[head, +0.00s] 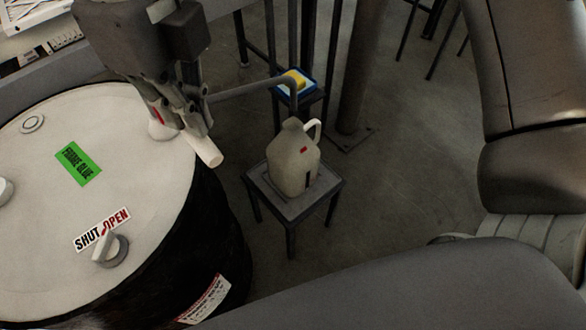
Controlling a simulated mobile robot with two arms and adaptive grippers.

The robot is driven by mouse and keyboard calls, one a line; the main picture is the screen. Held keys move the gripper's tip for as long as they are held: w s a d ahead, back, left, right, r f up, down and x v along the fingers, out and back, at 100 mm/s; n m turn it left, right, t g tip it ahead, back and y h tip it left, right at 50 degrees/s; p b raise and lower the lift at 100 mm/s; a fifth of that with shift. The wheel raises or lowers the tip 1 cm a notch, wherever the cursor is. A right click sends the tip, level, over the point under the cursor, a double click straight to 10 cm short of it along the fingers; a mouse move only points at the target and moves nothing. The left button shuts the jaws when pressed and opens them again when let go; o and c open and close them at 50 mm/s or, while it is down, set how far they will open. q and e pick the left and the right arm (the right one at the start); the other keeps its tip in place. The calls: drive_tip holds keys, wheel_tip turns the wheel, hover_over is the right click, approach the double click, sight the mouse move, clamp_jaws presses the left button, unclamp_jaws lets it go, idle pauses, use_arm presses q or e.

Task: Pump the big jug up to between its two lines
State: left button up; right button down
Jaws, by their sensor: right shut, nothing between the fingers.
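The big jug (291,165) is beige with a pale handle, and stands upright on a small square stand (262,186). It has a small red mark and a dark vertical strip on its side; a liquid level cannot be made out. A grey spout pipe (245,91) runs from behind my gripper and bends down over the jug's mouth. My right gripper (190,128) is shut and empty above the drum's right edge, beside a white cylindrical grip (206,151). It hides much of the pump; whether it touches the grip is unclear. My left gripper is out of view.
The black drum (222,225) has a white lid with a green label (78,164) and a knob (110,249) by a SHUT/OPEN sign (102,230). A yellow and blue item (295,80) lies on a stand behind the jug. Floor right of the jug is clear.

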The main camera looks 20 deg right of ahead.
drive_tip(key=shift+f+b, duration=1.05)
drive_tip(key=shift+f, duration=0.3)
drive_tip(key=shift+f, duration=0.2)
drive_tip(key=shift+f+b, duration=0.25)
drive_tip(key=shift+b, duration=0.2)
drive_tip(key=shift+f, duration=0.25)
